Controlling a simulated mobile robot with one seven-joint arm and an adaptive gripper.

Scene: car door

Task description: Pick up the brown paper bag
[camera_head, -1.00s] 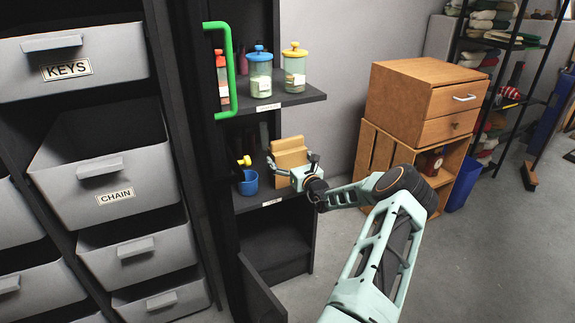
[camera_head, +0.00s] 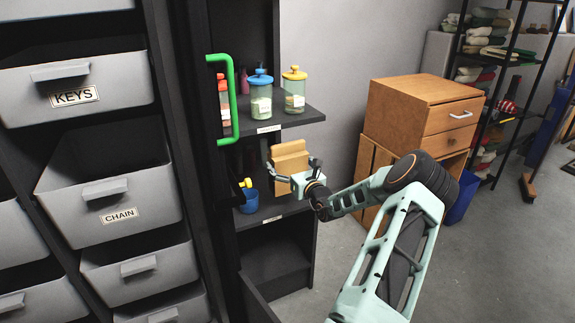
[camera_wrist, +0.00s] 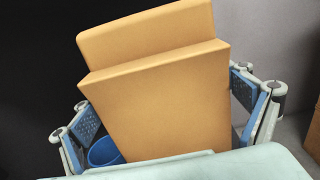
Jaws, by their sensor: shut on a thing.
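The brown paper bag (camera_head: 291,168) is a tan, boxy shape with a folded top at the dark shelf unit in the head view. My gripper (camera_head: 292,172) is around it, with one finger on each side. In the wrist view the bag (camera_wrist: 165,95) fills the middle, tilted, between the blue-padded fingers (camera_wrist: 168,112). My gripper is shut on the bag. The bag's lower part is hidden behind my gripper, and I cannot tell whether its base is clear of the shelf (camera_head: 262,214).
A blue cup (camera_head: 249,202) with a yellow item stands left of the bag. The upper shelf (camera_head: 290,119) holds jars, including one with a blue lid (camera_head: 260,98). A green handle (camera_head: 234,100) is at the left. A wooden cabinet (camera_head: 410,105) stands right, with floor between.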

